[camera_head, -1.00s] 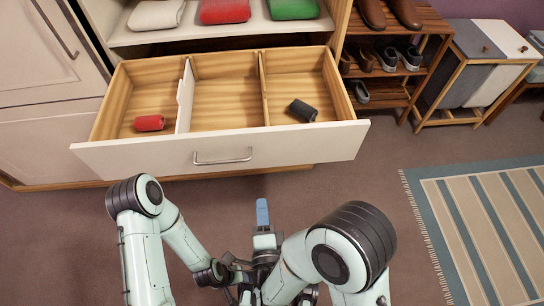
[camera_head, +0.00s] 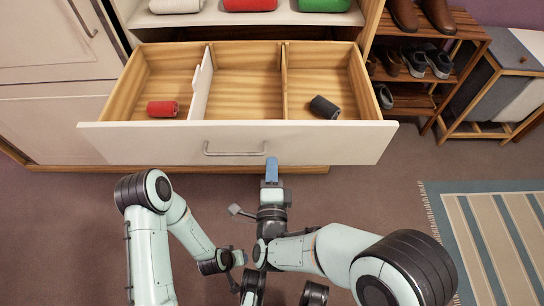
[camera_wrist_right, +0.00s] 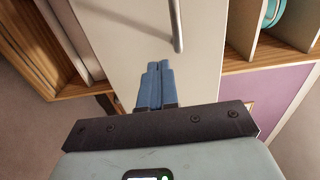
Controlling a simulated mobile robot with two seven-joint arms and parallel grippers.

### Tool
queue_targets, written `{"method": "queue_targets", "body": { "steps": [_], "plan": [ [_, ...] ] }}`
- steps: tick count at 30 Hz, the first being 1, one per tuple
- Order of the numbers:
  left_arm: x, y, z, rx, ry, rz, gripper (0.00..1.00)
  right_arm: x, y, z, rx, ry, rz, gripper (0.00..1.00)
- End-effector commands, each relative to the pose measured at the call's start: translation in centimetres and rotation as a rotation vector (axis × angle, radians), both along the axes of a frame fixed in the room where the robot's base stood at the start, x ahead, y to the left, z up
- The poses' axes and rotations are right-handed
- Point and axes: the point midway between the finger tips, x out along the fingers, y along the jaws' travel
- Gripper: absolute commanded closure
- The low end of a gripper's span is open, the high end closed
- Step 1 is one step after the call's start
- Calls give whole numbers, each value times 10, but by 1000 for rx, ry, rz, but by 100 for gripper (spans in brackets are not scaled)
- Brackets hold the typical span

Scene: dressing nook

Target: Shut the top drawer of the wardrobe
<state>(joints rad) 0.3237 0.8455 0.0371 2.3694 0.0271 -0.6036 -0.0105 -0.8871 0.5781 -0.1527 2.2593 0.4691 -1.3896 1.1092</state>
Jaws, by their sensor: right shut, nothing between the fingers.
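The wardrobe's top drawer (camera_head: 322,142) is pulled well out, and its front panel faces me. A metal bar handle (camera_head: 235,153) sits on the panel. My right gripper (camera_head: 271,162) has blue fingers pressed together, empty. In the head view its tips overlap the panel's lower edge, just right of and below the handle. In the right wrist view the shut fingers (camera_wrist_right: 155,82) point at the pale panel (camera_wrist_right: 125,35), with the handle (camera_wrist_right: 177,28) ahead to their right. I cannot tell whether they touch it.
The drawer holds a red roll (camera_head: 163,108) in the left compartment and a dark roll (camera_head: 324,107) in the right one; the middle is empty. Folded cloths (camera_head: 250,4) lie on the shelf above. A shoe rack (camera_head: 425,89) and a hamper (camera_head: 505,85) stand right. A striped rug (camera_head: 490,240) lies right.

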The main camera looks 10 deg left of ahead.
Motion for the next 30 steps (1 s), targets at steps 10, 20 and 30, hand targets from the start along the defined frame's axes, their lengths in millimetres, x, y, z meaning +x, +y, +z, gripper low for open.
{"method": "queue_targets", "body": {
  "steps": [10, 20, 30],
  "plan": [
    [-1, 2, -5, 2, 5, 3, 62, 32, 8, 0, -1, -1, 1, 100],
    [-1, 2, -5, 2, 6, 3, 62, 32, 8, 0, -1, 0, 0, 100],
    [-11, 3, -15, 0, 39, 4, 62, 41, 11, -2, 0, 1, -1, 100]
  ]
}}
